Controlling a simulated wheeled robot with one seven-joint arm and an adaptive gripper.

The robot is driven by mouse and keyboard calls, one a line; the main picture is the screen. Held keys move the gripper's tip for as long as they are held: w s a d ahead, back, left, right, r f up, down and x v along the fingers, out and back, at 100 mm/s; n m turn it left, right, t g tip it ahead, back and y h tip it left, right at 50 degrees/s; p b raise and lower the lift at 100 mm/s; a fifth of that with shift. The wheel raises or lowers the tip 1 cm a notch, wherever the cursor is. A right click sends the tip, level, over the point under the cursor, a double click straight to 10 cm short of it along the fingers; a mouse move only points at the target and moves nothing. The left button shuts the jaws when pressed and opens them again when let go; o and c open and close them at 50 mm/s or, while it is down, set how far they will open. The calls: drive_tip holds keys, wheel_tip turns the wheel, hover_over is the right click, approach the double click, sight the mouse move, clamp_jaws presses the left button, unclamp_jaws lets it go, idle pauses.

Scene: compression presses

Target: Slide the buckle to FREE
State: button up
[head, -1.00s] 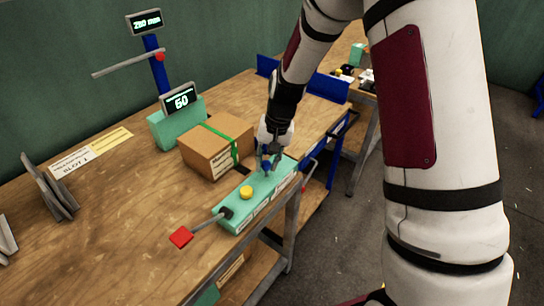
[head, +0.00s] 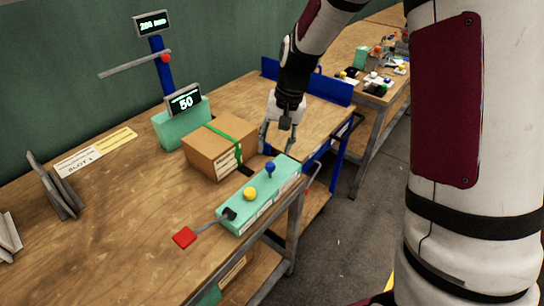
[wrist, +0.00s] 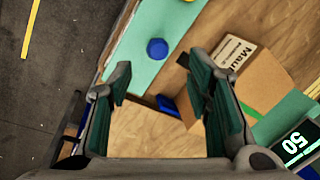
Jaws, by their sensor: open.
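No part is clearly labelled as a buckle or FREE at this size. A blue knob (head: 270,169) stands on the teal control box (head: 284,178) at the table's front edge; the knob also shows in the wrist view (wrist: 157,48). A green strap (head: 226,138) crosses the cardboard box (head: 208,156), with a small dark piece (head: 246,170) at its lower end, possibly the buckle. My gripper (head: 278,148) is open and empty, just behind the blue knob and apart from it.
The control box also has a yellow knob (head: 250,194) and a red-ended lever (head: 184,237). A display (head: 184,100) reads 50. A post carries another display (head: 152,23) and a grey bar (head: 134,67).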

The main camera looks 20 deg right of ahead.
drive_tip(key=r, duration=0.4)
drive_tip(key=shift+s+d+r, duration=0.15)
drive_tip(key=shift+d, duration=0.25)
drive_tip(key=s+r+n+t+h, duration=0.1)
drive_tip(key=s+r+n+t, duration=0.1)
drive_tip(key=s+r, duration=1)
drive_tip(key=s+d+n+t+h, duration=0.1)
drive_tip(key=s+d+n, duration=0.1)
drive_tip(key=s, duration=1.4)
drive_tip(key=shift+d+r, duration=0.3)
drive_tip(key=shift+r, duration=0.1)
drive_tip(key=shift+s+t, duration=0.1)
drive_tip(key=shift+t, duration=0.2)
